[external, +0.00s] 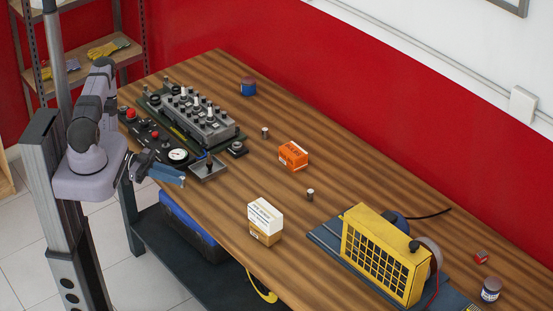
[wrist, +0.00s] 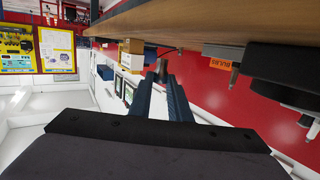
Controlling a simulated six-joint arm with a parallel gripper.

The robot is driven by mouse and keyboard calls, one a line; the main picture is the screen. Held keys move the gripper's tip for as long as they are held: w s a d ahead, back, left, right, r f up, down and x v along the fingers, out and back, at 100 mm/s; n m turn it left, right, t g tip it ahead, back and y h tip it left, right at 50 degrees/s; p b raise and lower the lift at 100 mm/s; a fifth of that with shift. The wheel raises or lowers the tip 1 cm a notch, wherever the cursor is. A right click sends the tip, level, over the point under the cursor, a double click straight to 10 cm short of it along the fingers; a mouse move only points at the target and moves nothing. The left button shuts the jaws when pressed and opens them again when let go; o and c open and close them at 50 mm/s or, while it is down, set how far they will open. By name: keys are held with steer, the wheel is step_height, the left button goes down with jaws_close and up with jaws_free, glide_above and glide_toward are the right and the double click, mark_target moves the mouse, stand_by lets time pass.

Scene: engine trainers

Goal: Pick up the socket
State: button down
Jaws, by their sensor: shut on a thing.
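My gripper (external: 178,178) is beside the near left edge of the table, close to the engine trainer. In the wrist view my gripper's two dark blue fingers (wrist: 163,80) are close together, shut on a small grey metal piece, the socket (wrist: 163,67), which shows only at the fingertips. The fingers hide most of it. In the external view it is too small to make out clearly. Two other small metal cylinders stand upright on the table, one near the middle (external: 310,194) and one farther back (external: 265,132).
The engine trainer (external: 200,118) with a gauge panel and a grey metal tray (external: 208,168) lies near my gripper. An orange box (external: 293,155), a white and tan box (external: 265,222), a blue can (external: 248,86) and a yellow unit (external: 385,255) stand on the wooden table (external: 350,180).

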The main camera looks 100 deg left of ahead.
steer(key=shift+f+v, duration=0.2)
steer(key=shift+v, duration=1.15)
steer(key=shift+f+v, duration=0.2)
steer(key=shift+v, duration=1.15)
steer(key=shift+s, duration=0.1)
